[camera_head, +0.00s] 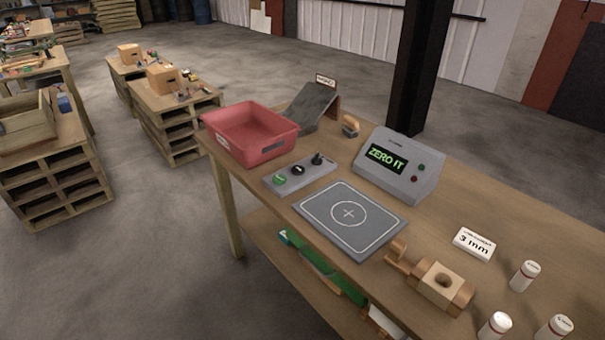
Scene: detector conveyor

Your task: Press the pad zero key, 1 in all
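A grey control box (300,175) lies on the wooden table. It carries a green round button (280,180), a black round button with a white mark (298,170) and a small black lever (317,158). The labels are too small to read, so I cannot tell which is the zero key. A flat grey pad (330,229) with a white outline and a circled cross lies in front of the box, with nothing on it. A grey display unit (400,170) behind it reads "ZERO IT" in green and has small green and red buttons. Neither gripper is in view.
A red bin (250,133) and a dark sloped chute (312,105) stand at the table's far left. A black post (420,60) rises behind.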

